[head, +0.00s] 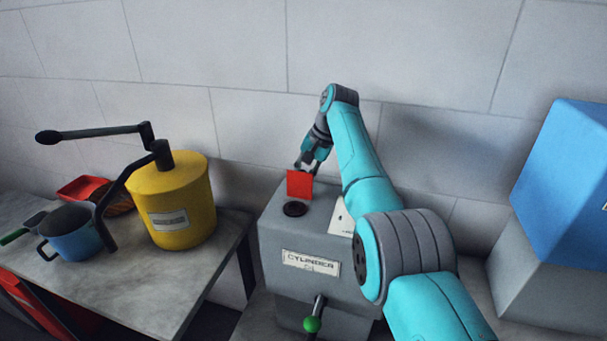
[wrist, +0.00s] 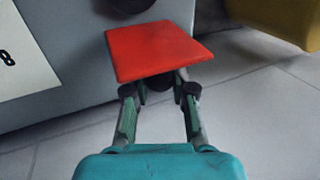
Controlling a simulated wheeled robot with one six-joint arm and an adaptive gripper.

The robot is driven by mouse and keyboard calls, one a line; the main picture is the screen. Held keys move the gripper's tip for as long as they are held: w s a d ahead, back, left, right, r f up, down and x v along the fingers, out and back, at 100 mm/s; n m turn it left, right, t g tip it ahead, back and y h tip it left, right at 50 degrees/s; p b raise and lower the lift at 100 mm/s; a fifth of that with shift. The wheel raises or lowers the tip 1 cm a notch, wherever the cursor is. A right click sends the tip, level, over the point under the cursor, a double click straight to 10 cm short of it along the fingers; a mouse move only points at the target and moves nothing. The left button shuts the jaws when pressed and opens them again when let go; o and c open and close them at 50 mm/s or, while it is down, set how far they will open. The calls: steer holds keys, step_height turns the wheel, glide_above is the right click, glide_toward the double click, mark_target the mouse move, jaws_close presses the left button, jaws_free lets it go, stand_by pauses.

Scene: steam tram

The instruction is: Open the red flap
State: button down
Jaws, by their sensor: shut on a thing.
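The red flap (head: 299,184) is a square plate standing raised, about upright, at the top of the grey box labelled CYLINDER (head: 281,240). A dark round opening (head: 294,209) shows uncovered in front of it. My gripper (head: 306,166) is at the flap's far side, partly hidden by it. In the wrist view the red flap (wrist: 157,50) lies across the fingertips of my gripper (wrist: 160,91). The gripper is shut on the flap by a dark part beneath the plate, mostly hidden. The opening's dark edge (wrist: 131,4) shows at the top.
A yellow canister (head: 178,207) with a black crank handle (head: 95,133) stands on the table to the left, beside a blue mug (head: 71,234). A green-knobbed lever (head: 312,324) is on the box's front. A blue block (head: 565,180) stands at right. The wall is close behind.

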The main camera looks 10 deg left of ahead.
steer(key=shift+w+r, duration=0.25)
steer(key=shift+r, duration=0.25)
steer(key=c, duration=1.1)
jaws_free()
steer(key=shift+o, duration=0.7)
steer(key=shift+s, duration=0.1)
steer(key=shift+f, duration=0.25)
steer(key=v, duration=1.2)
